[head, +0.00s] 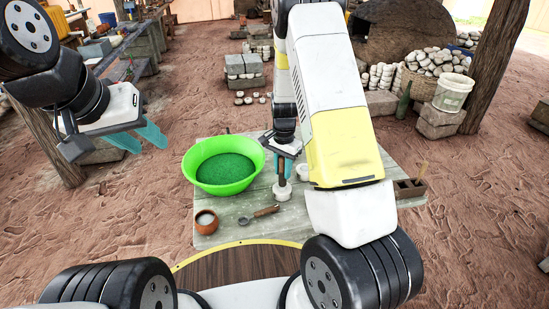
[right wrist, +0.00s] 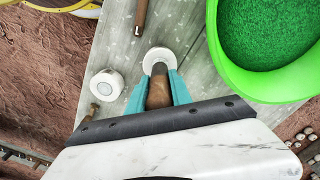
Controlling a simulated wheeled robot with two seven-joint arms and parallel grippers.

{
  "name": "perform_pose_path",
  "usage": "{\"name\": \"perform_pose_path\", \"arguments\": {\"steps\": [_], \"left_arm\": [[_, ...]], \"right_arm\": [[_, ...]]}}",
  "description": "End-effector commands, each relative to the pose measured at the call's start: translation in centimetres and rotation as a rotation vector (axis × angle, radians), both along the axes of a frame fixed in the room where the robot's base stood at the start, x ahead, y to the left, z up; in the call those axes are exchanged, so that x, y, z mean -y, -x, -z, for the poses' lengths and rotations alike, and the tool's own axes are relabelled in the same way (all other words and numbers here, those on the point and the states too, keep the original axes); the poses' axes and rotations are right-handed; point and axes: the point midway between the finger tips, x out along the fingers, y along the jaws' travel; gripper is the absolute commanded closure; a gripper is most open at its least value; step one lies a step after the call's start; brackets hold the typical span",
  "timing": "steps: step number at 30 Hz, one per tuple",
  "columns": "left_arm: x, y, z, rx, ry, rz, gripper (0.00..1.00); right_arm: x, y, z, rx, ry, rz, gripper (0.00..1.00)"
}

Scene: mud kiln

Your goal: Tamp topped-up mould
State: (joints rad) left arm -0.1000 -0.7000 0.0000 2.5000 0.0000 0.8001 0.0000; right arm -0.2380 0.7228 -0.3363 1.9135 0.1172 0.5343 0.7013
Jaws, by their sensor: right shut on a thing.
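My right gripper (head: 282,168) is shut on a brown wooden tamper (right wrist: 160,92), upright between its teal fingers in the right wrist view. A white round mould (right wrist: 158,58) is at the tamper's lower end; in the head view it shows on the board below the gripper (head: 283,192). I cannot tell whether the tamper touches the mould's contents, as the tamper hides them. A second white round piece (right wrist: 107,84) stands beside it, partly hidden by my arm in the head view. My left gripper (head: 138,138) is open and empty, raised at the left.
A green basin (head: 252,158) of green powder stands on the grey board (head: 230,236). A small clay pot (head: 206,222) with pale contents and a spoon (head: 262,212) lie in front. A dark wooden box (head: 410,188) sits at the board's right. Stacked blocks stand behind.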

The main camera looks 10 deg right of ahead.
Motion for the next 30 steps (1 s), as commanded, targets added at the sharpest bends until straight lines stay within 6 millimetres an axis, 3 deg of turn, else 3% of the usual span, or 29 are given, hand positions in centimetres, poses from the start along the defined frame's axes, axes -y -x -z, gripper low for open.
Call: {"name": "perform_pose_path", "arguments": {"steps": [30], "left_arm": [[0.0, 0.0, 0.0, 0.000, 0.000, 0.000, 0.64]], "right_arm": [[-0.1, -0.1, -6.1, 0.002, -0.001, 0.000, 1.00]]}}
